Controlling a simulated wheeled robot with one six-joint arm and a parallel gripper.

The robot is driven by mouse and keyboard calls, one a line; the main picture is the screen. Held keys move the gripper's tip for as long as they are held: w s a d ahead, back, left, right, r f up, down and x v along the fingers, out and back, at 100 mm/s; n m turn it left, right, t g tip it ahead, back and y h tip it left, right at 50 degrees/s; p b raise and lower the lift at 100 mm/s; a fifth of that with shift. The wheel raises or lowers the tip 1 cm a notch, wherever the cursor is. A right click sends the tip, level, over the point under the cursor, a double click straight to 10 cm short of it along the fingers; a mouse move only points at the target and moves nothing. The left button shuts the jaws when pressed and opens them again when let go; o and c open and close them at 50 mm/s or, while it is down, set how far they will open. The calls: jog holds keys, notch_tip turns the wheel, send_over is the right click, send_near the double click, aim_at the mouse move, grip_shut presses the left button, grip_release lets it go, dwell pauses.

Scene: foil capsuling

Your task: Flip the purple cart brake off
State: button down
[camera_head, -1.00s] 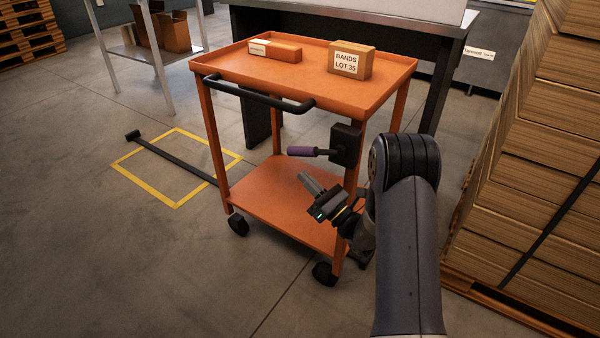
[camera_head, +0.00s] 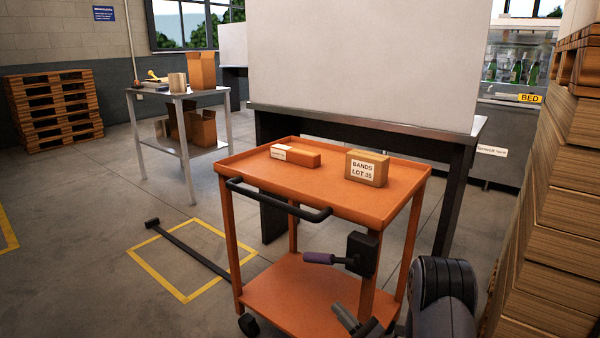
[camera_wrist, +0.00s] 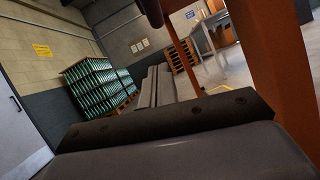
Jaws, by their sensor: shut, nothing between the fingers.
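The orange cart (camera_head: 335,190) stands in front of me. Its brake is a black box (camera_head: 362,254) on the front right leg, with a purple-gripped lever (camera_head: 318,258) sticking out to the left, about level. My gripper (camera_head: 342,314) is at the bottom edge of the head view, below the lever and apart from it, in front of the lower shelf. Its fingers (camera_wrist: 158,86) are shut and empty in the wrist view. A dark rounded shape at the top of the wrist view may be the lever's end; I cannot tell for sure.
A carton marked BANDS LOT 35 (camera_head: 366,168) and a flat orange box (camera_head: 296,155) lie on the cart top. Stacked wooden boards (camera_head: 545,230) stand close on the right. Open floor lies at the left.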

aim_at(327, 259)
jog(key=w+a+r, duration=0.5)
jog(key=w+r, duration=0.1)
jog(key=r, duration=0.1)
jog(key=shift+r, duration=0.15)
jog(key=shift+s+a, duration=0.1)
jog(key=shift+a, duration=0.05)
